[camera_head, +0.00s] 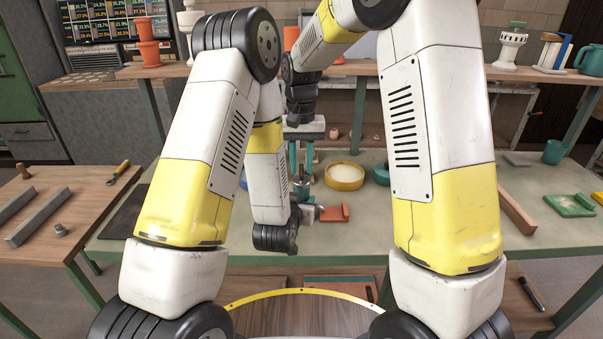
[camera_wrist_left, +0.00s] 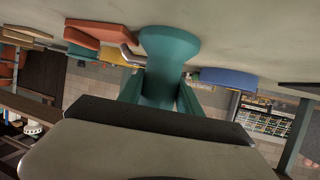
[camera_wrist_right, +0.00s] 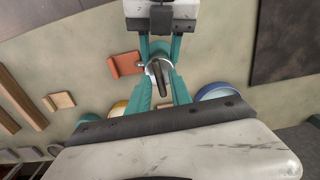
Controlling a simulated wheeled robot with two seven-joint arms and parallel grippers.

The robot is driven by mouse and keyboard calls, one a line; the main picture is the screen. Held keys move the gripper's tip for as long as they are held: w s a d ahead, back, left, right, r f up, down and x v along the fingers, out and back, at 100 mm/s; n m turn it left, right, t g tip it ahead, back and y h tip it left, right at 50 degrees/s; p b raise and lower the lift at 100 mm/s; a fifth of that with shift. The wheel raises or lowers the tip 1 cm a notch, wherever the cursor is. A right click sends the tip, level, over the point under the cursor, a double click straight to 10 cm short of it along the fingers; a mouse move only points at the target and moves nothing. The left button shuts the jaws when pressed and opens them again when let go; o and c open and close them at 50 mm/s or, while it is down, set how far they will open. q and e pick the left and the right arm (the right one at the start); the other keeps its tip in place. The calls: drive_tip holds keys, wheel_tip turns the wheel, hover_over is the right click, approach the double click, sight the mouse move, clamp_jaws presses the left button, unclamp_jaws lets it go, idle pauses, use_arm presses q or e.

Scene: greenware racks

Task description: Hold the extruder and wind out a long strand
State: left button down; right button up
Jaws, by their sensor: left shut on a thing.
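The extruder (camera_head: 304,186) stands on the green table, partly hidden by my arms. In the left wrist view it shows as a teal body with a flared end (camera_wrist_left: 168,45). My left gripper (camera_head: 317,211) is low at the extruder, its fingers shut on the body from both sides. My right gripper (camera_head: 302,160) points down from above. In the right wrist view its teal fingers (camera_wrist_right: 162,85) are apart, either side of the dark crank handle (camera_wrist_right: 158,72) above the extruder's grey round top. Contact with the handle cannot be told. I see no strand.
A red-orange block (camera_head: 336,213) lies right of the extruder. A yellow-rimmed bowl (camera_head: 344,177), a teal bowl (camera_head: 382,174) and a blue-rimmed bowl (camera_wrist_right: 218,92) stand nearby. A dark board (camera_head: 125,212) lies on the left. A wooden bar (camera_head: 516,212) lies on the right.

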sight(302, 169)
drive_tip(key=shift+r, duration=2.95)
drive_tip(key=shift+o, duration=0.2)
drive_tip(key=shift+r, duration=0.1)
drive_tip(key=shift+r, duration=0.4)
drive_tip(key=shift+f, duration=3.55)
clamp_jaws()
